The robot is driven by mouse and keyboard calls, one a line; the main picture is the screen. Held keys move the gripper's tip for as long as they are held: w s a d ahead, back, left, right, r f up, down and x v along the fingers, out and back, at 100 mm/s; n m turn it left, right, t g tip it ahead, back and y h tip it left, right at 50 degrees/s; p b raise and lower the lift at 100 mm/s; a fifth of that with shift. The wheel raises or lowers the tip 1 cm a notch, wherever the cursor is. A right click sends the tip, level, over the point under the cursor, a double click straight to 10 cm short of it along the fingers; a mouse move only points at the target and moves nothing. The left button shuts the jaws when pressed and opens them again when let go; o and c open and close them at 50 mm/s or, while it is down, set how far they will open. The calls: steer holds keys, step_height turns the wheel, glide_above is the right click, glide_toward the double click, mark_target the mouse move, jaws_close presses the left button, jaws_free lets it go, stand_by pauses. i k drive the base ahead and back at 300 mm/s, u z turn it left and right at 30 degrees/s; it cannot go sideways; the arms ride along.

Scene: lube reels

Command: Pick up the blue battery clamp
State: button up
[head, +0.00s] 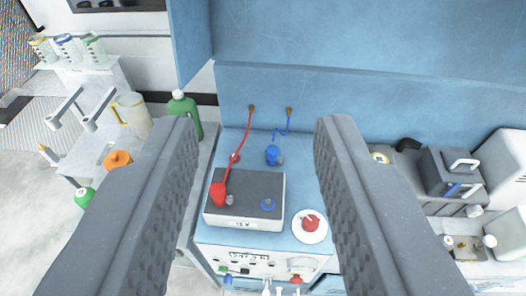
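The blue battery clamp (272,155) rests on the blue bench top behind the battery, joined to a short blue cable (282,131) from the back panel. The battery (246,186) is a dark-topped box with a white front. My gripper (259,122) is wide open and empty. In the picture the blue clamp lies between its two grey fingers, nearer the right one, and neither finger appears to touch it.
A round white dial with a red knob (311,222) is right of the battery. A green bottle (186,112) stands beside the left finger. A dark toolbox (450,172) is at right. The blue back panel (350,95) rises close behind the clamp.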

mark_target(272, 151)
steer(key=u, duration=0.15)
steer(key=i, duration=1.2)
steer(key=z, duration=0.35)
